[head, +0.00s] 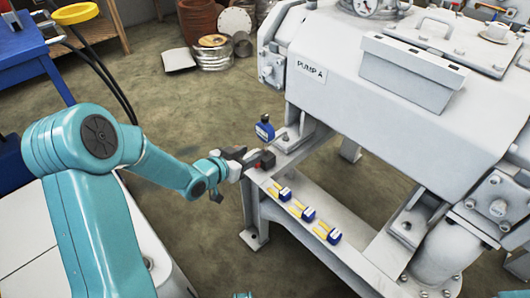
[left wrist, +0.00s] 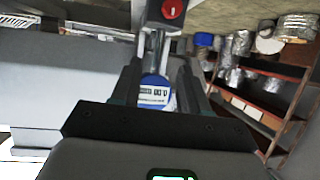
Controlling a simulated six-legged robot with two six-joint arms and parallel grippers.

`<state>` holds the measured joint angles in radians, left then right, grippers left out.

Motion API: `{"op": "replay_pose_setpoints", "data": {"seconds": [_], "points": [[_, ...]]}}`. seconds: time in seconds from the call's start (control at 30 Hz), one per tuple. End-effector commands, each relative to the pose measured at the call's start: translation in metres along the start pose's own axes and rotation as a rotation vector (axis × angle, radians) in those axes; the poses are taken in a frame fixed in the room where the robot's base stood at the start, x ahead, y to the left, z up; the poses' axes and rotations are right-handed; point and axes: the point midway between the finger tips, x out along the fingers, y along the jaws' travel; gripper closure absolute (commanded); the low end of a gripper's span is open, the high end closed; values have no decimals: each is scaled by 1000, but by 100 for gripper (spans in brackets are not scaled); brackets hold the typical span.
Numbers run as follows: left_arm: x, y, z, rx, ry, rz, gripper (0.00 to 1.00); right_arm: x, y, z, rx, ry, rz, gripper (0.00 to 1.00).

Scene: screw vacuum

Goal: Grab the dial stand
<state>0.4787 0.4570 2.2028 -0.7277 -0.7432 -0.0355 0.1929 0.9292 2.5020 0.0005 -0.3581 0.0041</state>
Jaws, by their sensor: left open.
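The dial stand (head: 264,129) has a blue dial at its top and a red part lower down. It stands on the left end of the pump's pale frame. In the left wrist view its blue-rimmed dial (left wrist: 155,91) shows between my fingers, with a red knob (left wrist: 173,9) at the top of the picture. My left gripper (head: 247,158) is open beside the stand's lower part, just left of it. The fingers lie on either side of the dial in the left wrist view (left wrist: 160,80); whether they touch the stand cannot be told. My right gripper is out of view.
The large white pump (head: 370,65) fills the right side. Several yellow-and-blue tools (head: 304,212) lie on its lower ledge, right of the stand. A blue workbench (head: 25,65) is at the upper left. Open floor (head: 185,115) lies behind my left arm.

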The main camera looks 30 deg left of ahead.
Motion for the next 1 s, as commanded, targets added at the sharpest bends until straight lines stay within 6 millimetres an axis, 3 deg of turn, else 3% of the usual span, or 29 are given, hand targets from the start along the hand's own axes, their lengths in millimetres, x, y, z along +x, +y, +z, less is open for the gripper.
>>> {"op": "replay_pose_setpoints", "data": {"seconds": [0.03,0.2,0.43,0.7,1.0], "points": [[14,2,4,2,0,4,56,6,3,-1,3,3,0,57],[44,1,3,-1,0,1,56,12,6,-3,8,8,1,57],[65,0,2,-1,-1,0,56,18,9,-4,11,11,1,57],[106,-1,-1,-2,-1,-1,56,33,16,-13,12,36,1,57],[110,-1,-3,-3,-2,-2,59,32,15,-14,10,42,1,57]]}}
